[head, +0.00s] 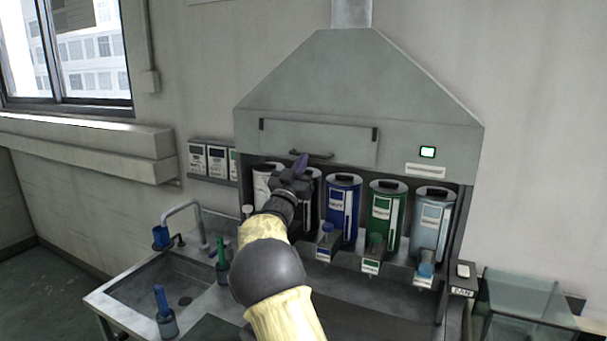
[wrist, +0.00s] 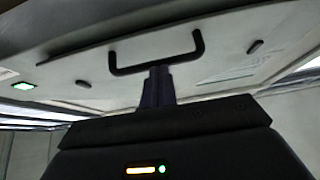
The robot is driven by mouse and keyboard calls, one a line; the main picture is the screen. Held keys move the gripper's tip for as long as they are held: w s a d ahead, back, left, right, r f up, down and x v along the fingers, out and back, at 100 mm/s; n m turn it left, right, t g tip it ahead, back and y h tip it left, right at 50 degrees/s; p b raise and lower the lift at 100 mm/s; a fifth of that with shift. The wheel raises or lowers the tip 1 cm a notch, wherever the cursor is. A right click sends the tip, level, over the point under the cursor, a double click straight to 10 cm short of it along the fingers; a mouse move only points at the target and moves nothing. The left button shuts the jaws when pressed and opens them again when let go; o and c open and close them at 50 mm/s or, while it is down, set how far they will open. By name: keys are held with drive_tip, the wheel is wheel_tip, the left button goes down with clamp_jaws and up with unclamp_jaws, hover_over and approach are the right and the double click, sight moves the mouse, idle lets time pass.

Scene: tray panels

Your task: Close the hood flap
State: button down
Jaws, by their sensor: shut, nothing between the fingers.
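The hood flap (head: 345,145) is a pale grey rectangular panel on the front of the grey hood, with dark fittings at its upper corners. It looks about in line with the hood front; I cannot tell whether a small gap is left. Its dark bar handle (head: 322,155) is at the lower edge. My gripper (head: 301,162) is in front of the handle's left part, fingers together and empty. In the wrist view the shut dark fingers (wrist: 158,85) overlap the middle of the handle (wrist: 125,70); contact is unclear. The flap (wrist: 225,50) fills the background there.
Several coloured canisters, including a blue one (head: 343,205) and a green one (head: 385,212), stand under the hood. Small bottles stand before them. A metal sink (head: 150,290) with a tap is at the left. A glass box (head: 520,300) is at the lower right.

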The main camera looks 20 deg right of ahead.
drive_tip(key=shift+w+d+b, duration=0.1)
drive_tip(key=shift+d+b, duration=0.2)
drive_tip(key=shift+b, duration=0.1)
drive_tip(key=shift+a, duration=0.15)
drive_tip(key=s+r+b+v, duration=0.1)
drive_tip(key=b+v, duration=0.4)
drive_tip(key=v, duration=0.8)
drive_tip(key=shift+a+r, duration=0.35)
drive_tip(key=shift+r, duration=0.15)
